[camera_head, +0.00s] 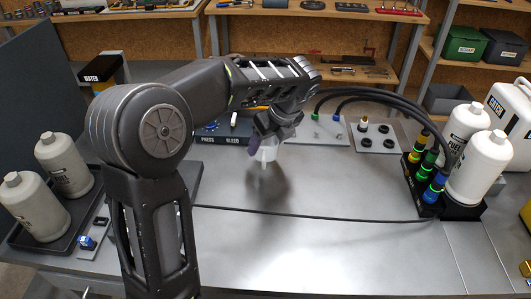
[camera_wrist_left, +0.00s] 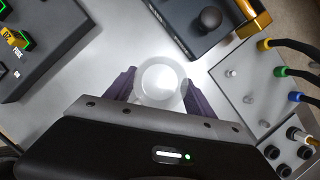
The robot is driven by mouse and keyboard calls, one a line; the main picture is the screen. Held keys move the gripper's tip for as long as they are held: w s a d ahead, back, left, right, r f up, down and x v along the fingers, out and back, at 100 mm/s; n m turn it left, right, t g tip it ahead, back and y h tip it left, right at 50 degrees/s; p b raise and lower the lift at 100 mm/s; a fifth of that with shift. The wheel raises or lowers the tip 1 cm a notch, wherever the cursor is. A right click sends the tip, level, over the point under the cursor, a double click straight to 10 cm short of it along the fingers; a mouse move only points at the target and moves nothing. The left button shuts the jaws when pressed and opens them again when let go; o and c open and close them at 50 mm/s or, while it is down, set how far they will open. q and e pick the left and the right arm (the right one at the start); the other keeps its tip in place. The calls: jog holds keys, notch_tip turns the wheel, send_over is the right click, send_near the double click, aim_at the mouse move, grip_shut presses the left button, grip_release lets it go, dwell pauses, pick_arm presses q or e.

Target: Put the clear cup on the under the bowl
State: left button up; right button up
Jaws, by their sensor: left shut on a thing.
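My left gripper (camera_head: 262,143) is shut on the clear cup (camera_head: 267,153), near the middle of the metal bench. In the left wrist view the cup (camera_wrist_left: 163,82) is a pale round shape between the two purple fingers of my left gripper (camera_wrist_left: 160,88). In the head view the cup hangs below the fingers, with a soft shadow on the bench under it. My forearm hides part of the bench behind it. I cannot make out a bowl in either view. My right gripper is not in view.
White fuel bottles (camera_head: 482,165) and a block with green and blue lit connectors (camera_head: 430,172) stand at the right. Grey bottles (camera_head: 64,164) stand in a tray at the left. A thin dark cable (camera_head: 330,215) crosses the bench. The bench's middle right is clear.

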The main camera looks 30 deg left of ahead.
aim_at(266, 153)
pick_arm(q)
jog(key=shift+f, duration=1.9)
jog(key=o, duration=1.4)
jog(key=shift+f, duration=0.1)
jog(key=v, duration=1.2)
